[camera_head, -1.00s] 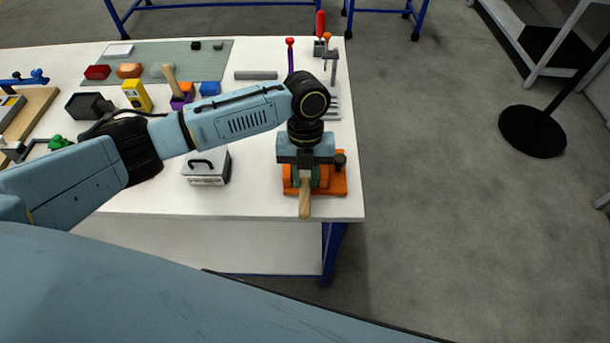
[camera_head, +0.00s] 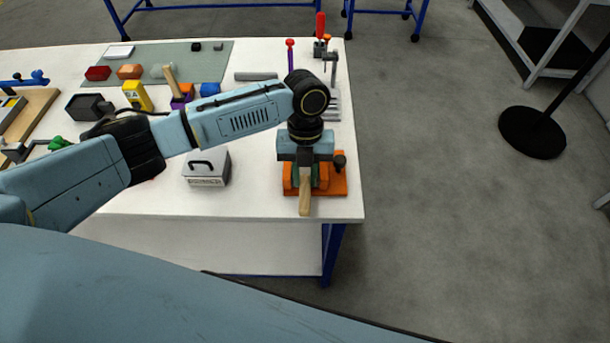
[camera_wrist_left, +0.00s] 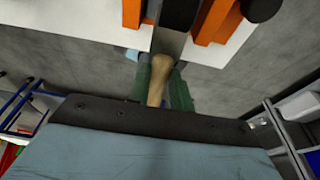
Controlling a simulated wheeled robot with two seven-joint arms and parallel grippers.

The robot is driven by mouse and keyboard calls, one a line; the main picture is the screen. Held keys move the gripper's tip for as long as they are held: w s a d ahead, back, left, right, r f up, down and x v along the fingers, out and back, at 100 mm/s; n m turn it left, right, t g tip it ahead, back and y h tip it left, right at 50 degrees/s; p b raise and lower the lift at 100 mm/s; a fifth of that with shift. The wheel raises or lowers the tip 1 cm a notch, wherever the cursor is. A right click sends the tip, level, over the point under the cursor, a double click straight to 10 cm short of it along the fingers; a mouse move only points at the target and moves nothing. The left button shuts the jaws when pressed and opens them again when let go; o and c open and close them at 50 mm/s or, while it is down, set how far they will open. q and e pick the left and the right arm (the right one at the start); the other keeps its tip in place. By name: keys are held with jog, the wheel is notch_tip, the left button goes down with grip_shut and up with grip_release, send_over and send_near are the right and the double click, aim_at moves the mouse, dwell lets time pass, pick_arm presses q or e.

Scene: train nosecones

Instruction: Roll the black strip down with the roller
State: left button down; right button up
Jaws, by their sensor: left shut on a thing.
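My left gripper (camera_head: 305,172) is over an orange fixture (camera_head: 334,187) at the table's front right corner. It is shut on the roller (camera_head: 305,198), whose wooden handle points toward the front edge. In the left wrist view the handle (camera_wrist_left: 159,78) lies between the green fingers (camera_wrist_left: 162,90). The roller's dark head end (camera_wrist_left: 178,14) is at the top of that view, between orange parts of the fixture (camera_wrist_left: 212,20). I cannot make out the black strip for certain. Whether the roller touches it is hidden. My right gripper is not in view.
A grey box with a black handle (camera_head: 206,168) stands left of the fixture. A metal clamp stand (camera_head: 331,90) and a red-handled tool (camera_head: 319,28) are behind the gripper. A green mat (camera_head: 150,55) with several coloured blocks lies at the back left.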

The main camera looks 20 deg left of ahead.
pick_arm(q)
jog(key=shift+p, duration=0.35)
dwell(1.3)
jog(key=shift+w, duration=0.2)
jog(key=shift+w+a, duration=0.15)
jog(key=shift+w, duration=0.3)
dwell(0.9)
jog(key=shift+w+a+b, duration=0.15)
jog(key=shift+w+b, duration=0.2)
jog(key=shift+w, duration=0.15)
jog(key=shift+p, duration=0.35)
dwell(1.0)
jog(key=shift+w, duration=0.15)
jog(key=shift+w+a+b, duration=0.15)
jog(key=shift+w+b, duration=0.25)
